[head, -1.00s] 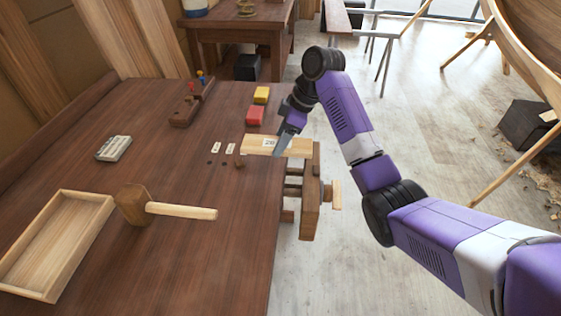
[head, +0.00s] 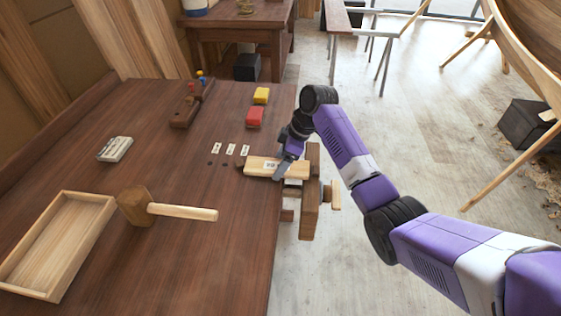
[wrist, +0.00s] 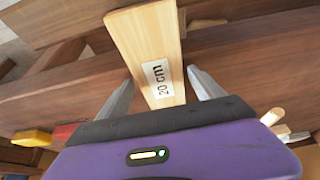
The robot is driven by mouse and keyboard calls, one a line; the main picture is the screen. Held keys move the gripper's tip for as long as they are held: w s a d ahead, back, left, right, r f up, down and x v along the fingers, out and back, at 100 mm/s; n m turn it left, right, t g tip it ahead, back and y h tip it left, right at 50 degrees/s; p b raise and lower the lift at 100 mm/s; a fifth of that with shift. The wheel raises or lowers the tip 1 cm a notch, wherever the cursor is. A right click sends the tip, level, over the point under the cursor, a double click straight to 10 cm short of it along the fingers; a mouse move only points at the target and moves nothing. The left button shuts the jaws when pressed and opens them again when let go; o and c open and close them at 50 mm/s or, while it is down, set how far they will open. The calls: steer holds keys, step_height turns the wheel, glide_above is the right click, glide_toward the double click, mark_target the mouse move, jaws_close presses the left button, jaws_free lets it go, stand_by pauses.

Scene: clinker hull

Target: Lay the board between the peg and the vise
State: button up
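The board (head: 262,165) is pale wood with a white label that reads 20 cm. It lies nearly level at the bench's right edge, its left end close to the peg (head: 239,165) and its right part at the vise (head: 311,200). I cannot tell whether it rests on the bench or is just above it. My gripper (head: 281,172) reaches it from the right. A finger hides part of the board in the head view.
On the bench are a mallet (head: 137,205), an open wooden tray (head: 104,212), a red block (head: 254,117), a yellow block (head: 261,95), a wooden holder (head: 183,117) and a grey stack (head: 115,149). Several small labels (head: 231,150) lie left of the board. The bench middle is clear.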

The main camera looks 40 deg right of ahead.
steer(key=shift+o, duration=0.3)
steer(key=b+v, duration=0.1)
steer(key=v, duration=1.1)
steer(key=shift+b, duration=0.3)
